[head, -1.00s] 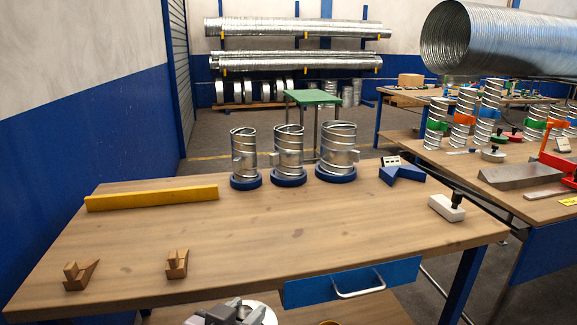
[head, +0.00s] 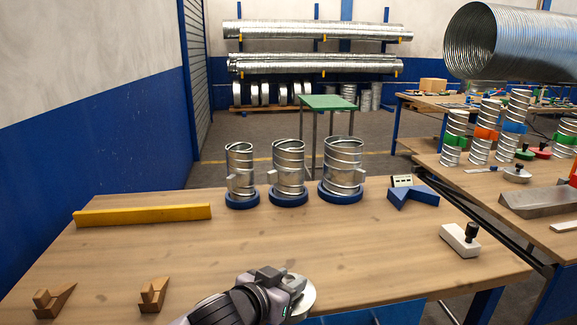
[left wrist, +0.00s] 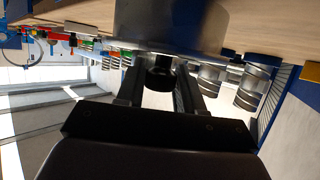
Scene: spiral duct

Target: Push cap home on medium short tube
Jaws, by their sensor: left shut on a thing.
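Three short spiral metal tubes stand upright on blue round bases at the back of the wooden bench in the head view. The middle one (head: 289,158) is medium in width, between a narrower tube (head: 240,160) and a wider one (head: 343,156); its top looks open. My left gripper (head: 289,281) is at the bench's front edge, well apart from the tubes. It is shut on the black knob (left wrist: 158,76) of a round metal cap (left wrist: 170,22). The cap's pale rim (head: 309,298) shows beside the gripper in the head view. My right gripper is not in view.
A yellow bar (head: 142,215) lies at the left, with two wooden wedge blocks (head: 153,293) in front. A blue angled block (head: 413,197) and a white block with a black knob (head: 460,239) are at the right. The bench middle is clear.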

